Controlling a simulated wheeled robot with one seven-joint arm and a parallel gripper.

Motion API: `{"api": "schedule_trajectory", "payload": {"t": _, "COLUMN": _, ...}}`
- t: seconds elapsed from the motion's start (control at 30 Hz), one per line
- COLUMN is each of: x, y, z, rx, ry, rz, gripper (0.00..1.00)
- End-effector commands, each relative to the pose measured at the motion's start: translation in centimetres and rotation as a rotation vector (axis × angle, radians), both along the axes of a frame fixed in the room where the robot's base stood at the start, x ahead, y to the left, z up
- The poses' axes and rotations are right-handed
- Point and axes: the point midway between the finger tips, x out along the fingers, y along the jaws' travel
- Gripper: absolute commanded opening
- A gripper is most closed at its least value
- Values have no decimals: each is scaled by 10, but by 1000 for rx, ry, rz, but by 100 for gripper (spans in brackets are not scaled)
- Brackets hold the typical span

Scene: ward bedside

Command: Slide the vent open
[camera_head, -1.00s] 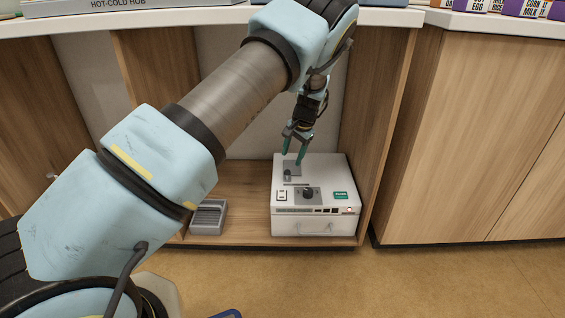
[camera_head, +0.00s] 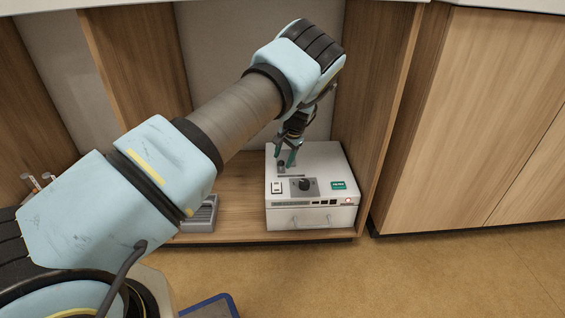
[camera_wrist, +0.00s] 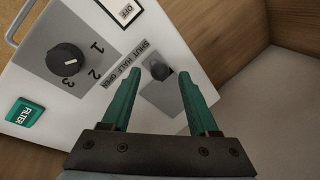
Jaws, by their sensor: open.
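The vent slider is a small dark knob (camera_wrist: 159,71) on a grey plate (camera_wrist: 165,95) on top of a white box-shaped unit (camera_head: 337,165). A label reading "SHUT HALF OPEN" (camera_wrist: 125,64) runs beside the plate. I cannot tell how far above the plate the tips are. In the head view the fingers partly hide the plate.
The unit also has a black dial (camera_wrist: 66,60) numbered 1 to 3, an OFF switch (camera_wrist: 125,9), a green FILTER button (camera_wrist: 24,111) and a front handle (camera_head: 310,220). A wooden cabinet wall (camera_head: 377,110) stands close on the right.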

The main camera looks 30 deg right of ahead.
Motion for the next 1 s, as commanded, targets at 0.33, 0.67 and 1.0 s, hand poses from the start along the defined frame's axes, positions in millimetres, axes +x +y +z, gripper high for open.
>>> {"api": "schedule_trajectory", "payload": {"t": 0.33, "x": 4, "y": 2, "z": -13, "rx": 0, "ry": 0, "rz": 0, "gripper": 60}}
{"api": "schedule_trajectory", "payload": {"t": 0.67, "x": 4, "y": 2, "z": -12, "rx": 0, "ry": 0, "rz": 0, "gripper": 37}}
{"api": "schedule_trajectory", "payload": {"t": 1.0, "x": 4, "y": 2, "z": -12, "rx": 0, "ry": 0, "rz": 0, "gripper": 0}}
